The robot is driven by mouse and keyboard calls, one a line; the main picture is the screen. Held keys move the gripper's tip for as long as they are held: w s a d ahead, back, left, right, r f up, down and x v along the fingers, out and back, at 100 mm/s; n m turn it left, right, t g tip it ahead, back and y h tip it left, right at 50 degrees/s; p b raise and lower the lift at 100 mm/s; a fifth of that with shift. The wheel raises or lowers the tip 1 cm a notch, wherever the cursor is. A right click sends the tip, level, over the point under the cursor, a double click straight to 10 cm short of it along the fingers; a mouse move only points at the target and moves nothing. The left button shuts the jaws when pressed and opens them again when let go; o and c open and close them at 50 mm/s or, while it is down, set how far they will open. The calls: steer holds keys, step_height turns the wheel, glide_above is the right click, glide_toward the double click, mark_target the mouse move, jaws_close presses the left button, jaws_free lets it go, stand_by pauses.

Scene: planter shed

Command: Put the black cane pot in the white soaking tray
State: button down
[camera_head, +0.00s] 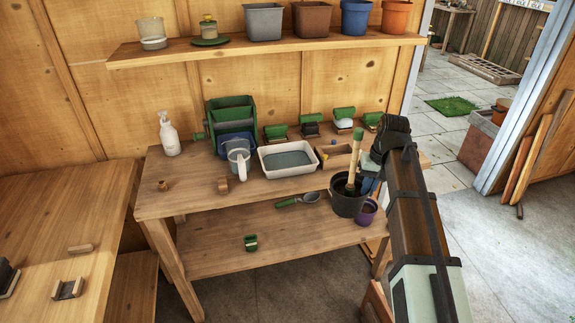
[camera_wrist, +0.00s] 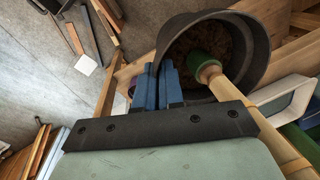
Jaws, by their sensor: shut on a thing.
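The black cane pot (camera_head: 348,206) is at the right front edge of the bench, overlapping that edge in the head view. A wooden cane (camera_head: 356,155) with a green top stands in it, slightly tilted. In the wrist view the pot (camera_wrist: 257,45) shows its open mouth and brown fill. My gripper (camera_head: 370,184) is shut on the pot's wall at the rim, its blue fingers (camera_wrist: 166,75) close together there. I cannot tell whether anything supports the pot's base. The white soaking tray (camera_head: 292,174) sits on the bench left of the pot, with grey-blue liquid inside.
A wooden box (camera_head: 330,163) lies between tray and pot. A purple pot (camera_head: 367,212) is close beside the black pot. A scoop (camera_head: 298,200) lies below the bench top.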

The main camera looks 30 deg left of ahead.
steer(key=w+a+r+m, duration=0.2)
steer(key=a+r, duration=0.2)
steer(key=a, duration=0.5)
steer(key=w+a+r+m, duration=0.1)
steer(key=w+a+r, duration=0.2)
steer(key=a, duration=0.6)
steer(key=w+a+r+m, duration=0.2)
steer(key=a+r, duration=0.2)
steer(key=a, duration=0.5)
steer(key=shift+t, duration=0.4)
steer(key=shift+w+d+f, duration=0.1)
steer(key=shift+d+f, duration=0.05)
steer(key=shift+f, duration=2.45)
steer(key=shift+d+f, duration=0.1)
steer(key=shift+f, duration=2.45)
steer(key=shift+f, duration=0.1)
steer(key=c, duration=1.3)
jaws_free()
steer(key=shift+o, duration=0.2)
step_height(320, 180, up, 12)
steer(key=d, duration=0.1)
steer(key=shift+d, duration=0.4)
